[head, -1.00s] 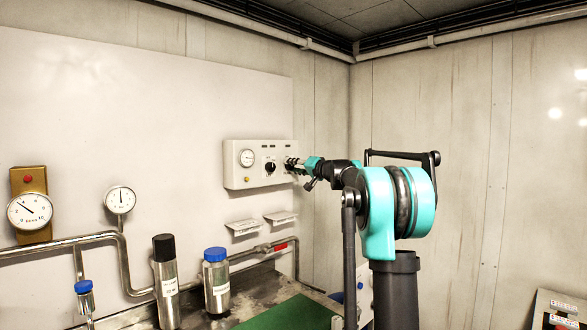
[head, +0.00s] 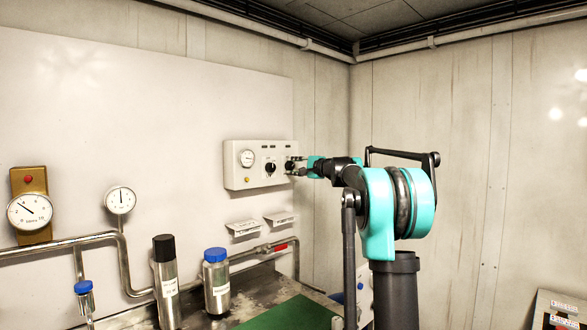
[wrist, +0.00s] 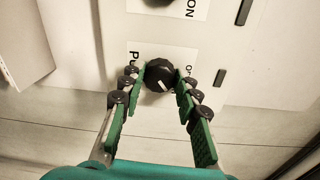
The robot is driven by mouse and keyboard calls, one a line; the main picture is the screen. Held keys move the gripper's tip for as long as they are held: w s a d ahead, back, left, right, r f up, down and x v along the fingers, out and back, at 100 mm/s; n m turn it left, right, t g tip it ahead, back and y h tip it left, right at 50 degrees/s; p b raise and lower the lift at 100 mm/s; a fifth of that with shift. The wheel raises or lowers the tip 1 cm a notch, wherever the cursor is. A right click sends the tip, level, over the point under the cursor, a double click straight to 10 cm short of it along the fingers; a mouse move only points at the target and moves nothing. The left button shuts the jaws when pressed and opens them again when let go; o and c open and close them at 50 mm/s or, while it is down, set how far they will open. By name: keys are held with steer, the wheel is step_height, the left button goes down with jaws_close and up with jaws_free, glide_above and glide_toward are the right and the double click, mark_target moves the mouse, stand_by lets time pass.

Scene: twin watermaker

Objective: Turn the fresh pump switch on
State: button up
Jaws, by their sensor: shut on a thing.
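The white control panel (head: 235,178) hangs on the back wall in the head view. It has two black rotary knobs, a left one (head: 270,168) and a right one (head: 290,166). My gripper (head: 294,166) is at the right knob. In the wrist view my gripper (wrist: 163,82) has its fingertips closed on both sides of this black knob (wrist: 160,74), whose white pointer mark is tilted. A label beside it reads "PU", the rest hidden. The other knob (wrist: 158,2) is cut off at the top edge, next to a label with "ON".
Below are pipes, a steel bottle with a black cap (head: 166,285) and one with a blue cap (head: 216,285). Two small label shelves (head: 243,227) are on the wall under the panel.

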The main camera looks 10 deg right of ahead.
steer(key=shift+m, duration=0.7)
steer(key=shift+d, duration=0.1)
steer(key=o, duration=1.2)
steer(key=shift+c, duration=0.2)
steer(key=v, duration=1.2)
